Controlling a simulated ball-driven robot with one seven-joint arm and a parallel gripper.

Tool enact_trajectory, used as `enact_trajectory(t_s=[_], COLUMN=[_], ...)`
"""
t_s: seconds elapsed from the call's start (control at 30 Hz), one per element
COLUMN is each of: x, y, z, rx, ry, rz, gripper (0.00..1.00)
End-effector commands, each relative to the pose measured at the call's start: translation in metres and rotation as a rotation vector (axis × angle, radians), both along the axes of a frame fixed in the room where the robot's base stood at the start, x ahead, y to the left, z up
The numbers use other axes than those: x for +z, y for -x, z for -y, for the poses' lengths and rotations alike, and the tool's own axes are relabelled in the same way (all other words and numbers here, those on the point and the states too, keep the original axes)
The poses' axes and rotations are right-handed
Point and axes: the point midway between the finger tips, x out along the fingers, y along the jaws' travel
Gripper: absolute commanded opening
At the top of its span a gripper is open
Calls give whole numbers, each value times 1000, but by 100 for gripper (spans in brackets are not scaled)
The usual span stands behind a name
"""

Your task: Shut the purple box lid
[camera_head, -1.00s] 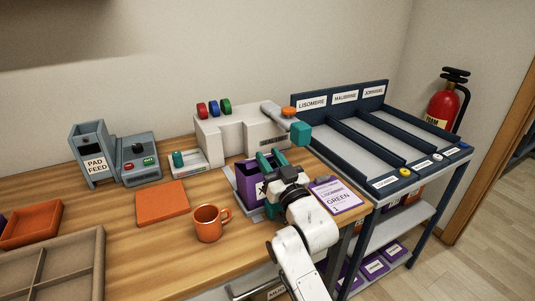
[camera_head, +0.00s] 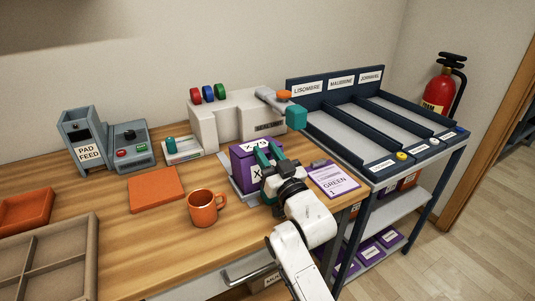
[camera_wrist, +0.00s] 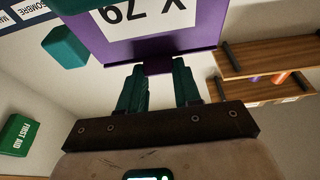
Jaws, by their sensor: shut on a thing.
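The purple box (camera_head: 241,171) stands on a grey base near the right end of the wooden bench, in front of the white press. Its purple lid (camera_head: 251,147), with a white X-79 label, shows at the top of the box. I cannot tell whether it sits fully flat. My gripper (camera_head: 269,155) is at the lid's right side, its teal fingers partly covering the box. In the wrist view the lid (camera_wrist: 207,42) fills the top, and my gripper (camera_wrist: 160,72) is shut on its small purple tab (camera_wrist: 158,67).
The white press (camera_head: 232,118) with its teal-ended lever (camera_head: 297,117) stands close behind. A purple-edged card (camera_head: 332,180) lies right of my gripper. An orange mug (camera_head: 203,209) and an orange pad (camera_head: 156,189) are to the left. The dark sorting rack (camera_head: 375,125) is at the right.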

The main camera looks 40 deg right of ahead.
Motion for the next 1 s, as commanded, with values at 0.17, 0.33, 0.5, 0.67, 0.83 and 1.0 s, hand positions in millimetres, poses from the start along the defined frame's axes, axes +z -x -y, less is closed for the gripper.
enact_trajectory(t_s=[0.17,0.33,0.5,0.67,0.83,1.0], x=[-5,-3,-1,-4,-9,-9], y=[0,0,0,4,26,62], z=[1,1,0,-1,-7,-17], rx=[-2,-1,-1,0,-1,-1], ry=[-3,-2,-1,0,-1,-1], rz=[-13,-7,-4,-5,-7,-8], gripper=[44,60,60,60,60,60])
